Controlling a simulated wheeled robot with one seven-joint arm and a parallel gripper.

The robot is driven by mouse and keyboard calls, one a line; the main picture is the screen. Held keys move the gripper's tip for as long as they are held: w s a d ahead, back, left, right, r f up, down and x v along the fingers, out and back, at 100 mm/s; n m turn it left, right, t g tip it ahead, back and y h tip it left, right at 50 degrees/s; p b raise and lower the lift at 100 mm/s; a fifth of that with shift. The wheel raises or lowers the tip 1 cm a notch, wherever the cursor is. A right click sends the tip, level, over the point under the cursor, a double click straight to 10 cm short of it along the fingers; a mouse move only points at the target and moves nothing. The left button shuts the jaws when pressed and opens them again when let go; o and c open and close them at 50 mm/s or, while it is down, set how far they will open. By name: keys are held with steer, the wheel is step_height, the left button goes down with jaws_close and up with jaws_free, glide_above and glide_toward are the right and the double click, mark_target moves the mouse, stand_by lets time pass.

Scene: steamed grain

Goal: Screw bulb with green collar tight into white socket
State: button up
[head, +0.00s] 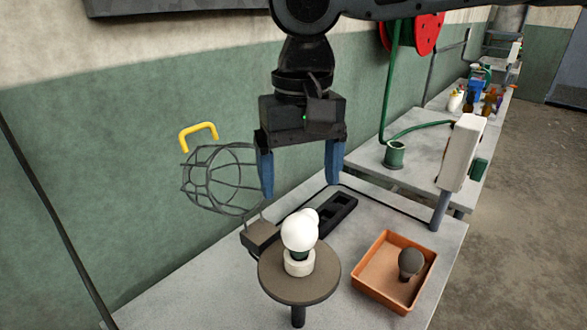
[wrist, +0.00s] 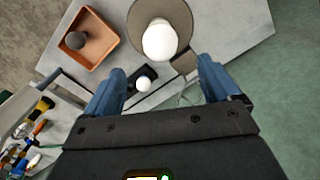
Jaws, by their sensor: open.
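A white bulb (head: 299,232) stands upright in the white socket (head: 299,264), with a thin dark green band showing at its base. The socket sits on a round brown stand (head: 272,287). In the wrist view the bulb (wrist: 160,41) shows from above and hides the socket. My gripper (head: 300,187) is open and empty, pointing down. It hangs above and behind the bulb, apart from it. How far the bulb is threaded in cannot be seen.
A second white bulb (wrist: 143,84) sits by a black rack (head: 335,211) behind the stand. An orange tray (head: 363,290) with a dark bulb (head: 410,262) is at right. A wire cage lamp guard (head: 219,181) stands at left. A white post-mounted box (head: 462,152) rises at the right edge.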

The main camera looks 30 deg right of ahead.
mark_target(300, 218)
step_height(300, 218, down, 11)
steer(key=b, duration=0.6)
steer(key=shift+r+n+p, duration=0.15)
steer(key=shift+n+p, duration=0.65)
steer(key=shift+n, duration=0.2)
steer(key=n+p, duration=0.2)
steer(key=n, duration=0.3)
steer(key=n+p, duration=0.1)
steer(key=n, duration=0.2)
steer(key=shift+n, duration=0.3)
steer(key=n+p, duration=0.1)
steer(key=n, duration=0.2)
steer(key=shift+f, duration=0.2)
steer(key=shift+c, duration=0.4)
